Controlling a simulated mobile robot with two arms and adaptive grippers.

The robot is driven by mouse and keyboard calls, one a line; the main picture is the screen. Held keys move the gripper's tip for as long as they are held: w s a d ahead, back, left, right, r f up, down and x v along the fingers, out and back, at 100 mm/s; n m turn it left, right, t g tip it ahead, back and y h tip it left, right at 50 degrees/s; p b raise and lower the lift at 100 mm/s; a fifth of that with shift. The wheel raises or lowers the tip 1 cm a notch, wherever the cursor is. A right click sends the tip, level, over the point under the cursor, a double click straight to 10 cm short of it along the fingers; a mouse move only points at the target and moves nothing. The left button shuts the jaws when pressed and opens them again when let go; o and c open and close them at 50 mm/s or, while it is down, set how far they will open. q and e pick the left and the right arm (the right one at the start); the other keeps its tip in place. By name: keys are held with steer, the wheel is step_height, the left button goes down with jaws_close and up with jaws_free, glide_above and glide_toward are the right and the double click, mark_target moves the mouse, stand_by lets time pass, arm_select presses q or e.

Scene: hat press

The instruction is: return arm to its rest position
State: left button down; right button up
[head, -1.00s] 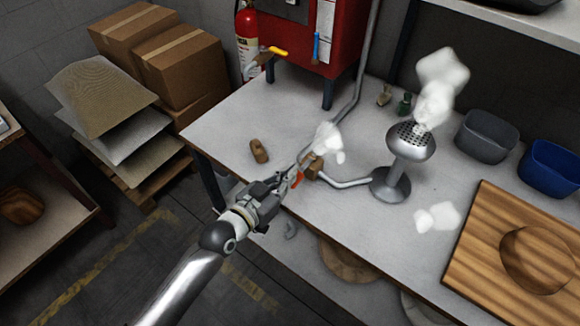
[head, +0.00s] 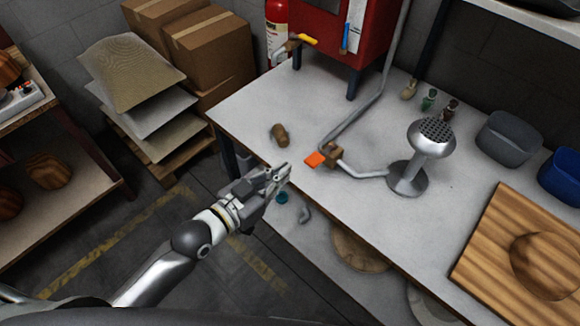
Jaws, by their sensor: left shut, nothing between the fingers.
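My left gripper (head: 281,172) is shut and empty, in front of the near left edge of the white workbench (head: 245,113). Its arm comes in from the lower left. An orange-red tab (head: 315,160) sits beside a small brown block (head: 332,153) on the bench, apart from the gripper. A grey pipe joins that block to a steel steamer head (head: 432,137) on a round base. No steam shows above it. My right gripper is not in view.
A wooden hat block on a board (head: 478,248) lies at the bench's right, near grey (head: 507,140) and blue bins (head: 563,172). A small brown piece (head: 280,134) stands near the left edge. Cardboard boxes (head: 210,50) and stacked sheets (head: 130,75) stand left. Floor left of the bench is open.

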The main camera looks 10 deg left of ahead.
arm_select(q)
steer(key=shift+s+a, duration=0.1)
steer(key=shift+s, duration=0.05)
stand_by(0.5)
steer(key=a+f+n+g+y, duration=0.15)
steer(key=a+f, duration=0.25)
steer(key=f, duration=0.6)
steer(key=a+f+n+g+y, duration=0.1)
steer(key=a+f+y, duration=0.2)
steer(key=f, duration=0.6)
steer(key=s+a+f+n+g+y, duration=0.1)
steer(key=s+a+f, duration=0.2)
steer(key=f, duration=0.5)
steer(key=s+a+f+g+y, duration=0.2)
steer(key=s+a+f, duration=0.15)
steer(key=f, duration=0.35)
steer(key=s+f+g, duration=0.2)
steer(key=s+f, duration=0.4)
steer(key=s, duration=0.4)
steer(key=s+a+f+n+g+y, duration=0.1)
steer(key=s+f+g, duration=0.1)
steer(key=s+f, duration=0.4)
steer(key=s+a+f+g+y, duration=0.1)
steer(key=s+f, duration=0.5)
steer(key=s, duration=0.7)
steer(key=shift+s+a+g, duration=0.25)
steer(key=shift+s+g, duration=0.1)
steer(key=shift+g, duration=0.5)
